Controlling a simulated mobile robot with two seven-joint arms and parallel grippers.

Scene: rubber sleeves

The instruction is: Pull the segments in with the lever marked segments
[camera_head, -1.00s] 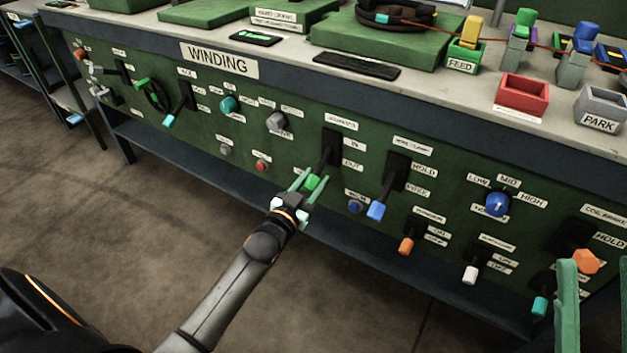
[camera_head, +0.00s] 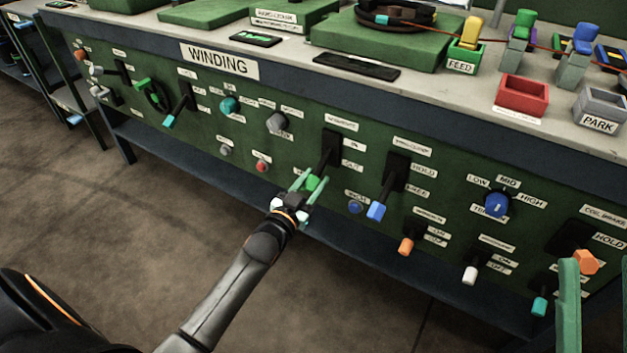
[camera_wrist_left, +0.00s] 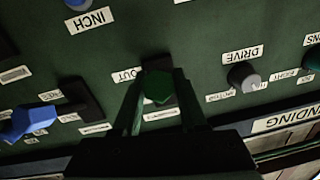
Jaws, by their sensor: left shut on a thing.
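The segments lever, with a green knob (camera_head: 313,183) on a dark arm, comes out of a black slot plate under a small label on the green panel (camera_head: 200,130). Its arm points down and out, towards the side marked OUT. My left gripper (camera_head: 312,184) is shut on the green knob, one finger on each side. In the left wrist view the green knob (camera_wrist_left: 158,86) sits between the two fingers, beside the OUT label (camera_wrist_left: 127,75). My right gripper (camera_head: 592,290) shows only in part at the lower right edge, with its green fingers apart.
A blue-knobbed lever (camera_head: 376,211) hangs just right of the green one, with a blue INCH button (camera_head: 355,207) between them. A red button (camera_head: 262,166) is to the left. Orange (camera_head: 406,246) and white (camera_head: 470,275) levers are lower right. The floor in front is clear.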

